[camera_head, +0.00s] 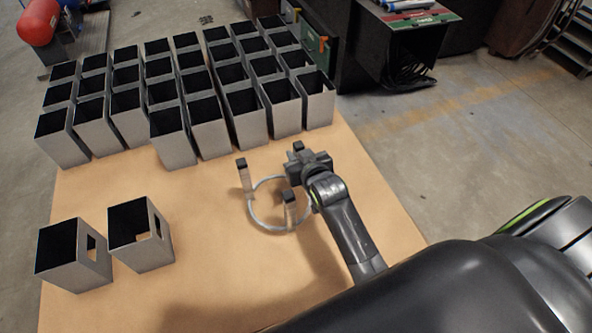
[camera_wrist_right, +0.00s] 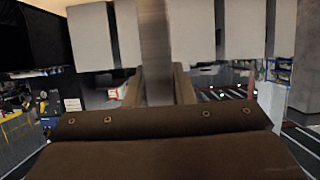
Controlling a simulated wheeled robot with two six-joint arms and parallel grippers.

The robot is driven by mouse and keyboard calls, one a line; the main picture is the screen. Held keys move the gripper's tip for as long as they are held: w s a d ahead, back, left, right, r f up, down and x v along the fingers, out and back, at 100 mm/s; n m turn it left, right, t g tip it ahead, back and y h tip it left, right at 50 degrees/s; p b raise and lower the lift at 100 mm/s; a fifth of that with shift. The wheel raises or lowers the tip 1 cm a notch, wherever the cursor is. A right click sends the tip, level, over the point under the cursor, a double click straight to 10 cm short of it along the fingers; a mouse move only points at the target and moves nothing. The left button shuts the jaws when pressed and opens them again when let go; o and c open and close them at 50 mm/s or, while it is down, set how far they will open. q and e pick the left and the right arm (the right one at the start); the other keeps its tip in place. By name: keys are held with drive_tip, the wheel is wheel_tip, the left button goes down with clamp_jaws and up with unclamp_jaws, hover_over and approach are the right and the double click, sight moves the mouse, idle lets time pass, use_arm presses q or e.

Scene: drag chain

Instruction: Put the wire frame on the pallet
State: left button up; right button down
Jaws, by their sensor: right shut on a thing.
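The wire frame (camera_head: 252,212) is a light metal ring with upright flat posts capped in black. It shows at the middle of the head view, over the tan board (camera_head: 210,275). I cannot tell whether the ring touches the board or hangs just above it. My right gripper (camera_head: 296,164) is shut on the post at the ring's far side. In the right wrist view a grey metal strip (camera_wrist_right: 156,45) stands between the two fingers (camera_wrist_right: 158,88). My left gripper is not in view. The tan board may be the pallet; its edges are only partly seen.
Several rows of open-topped grey boxes (camera_head: 205,135) fill the far part of the board. Two more grey boxes (camera_head: 76,255) (camera_head: 142,236) stand at the near left. Bare board lies around the ring. A dark bench (camera_head: 400,45) stands beyond, and concrete floor (camera_head: 500,140) is at the right.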

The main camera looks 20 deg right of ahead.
drive_tip(key=shift+f+b, duration=0.5)
drive_tip(key=shift+f, duration=1)
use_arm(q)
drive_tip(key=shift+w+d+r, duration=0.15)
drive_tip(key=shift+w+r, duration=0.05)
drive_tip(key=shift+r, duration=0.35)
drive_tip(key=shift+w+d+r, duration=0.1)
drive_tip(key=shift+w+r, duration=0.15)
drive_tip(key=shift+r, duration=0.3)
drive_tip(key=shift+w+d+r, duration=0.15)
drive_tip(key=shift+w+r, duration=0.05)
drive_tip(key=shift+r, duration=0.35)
use_arm(e)
drive_tip(key=shift+f, duration=0.8)
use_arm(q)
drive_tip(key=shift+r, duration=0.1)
use_arm(e)
drive_tip(key=c, duration=1.2)
unclamp_jaws()
drive_tip(key=shift+c, duration=0.2)
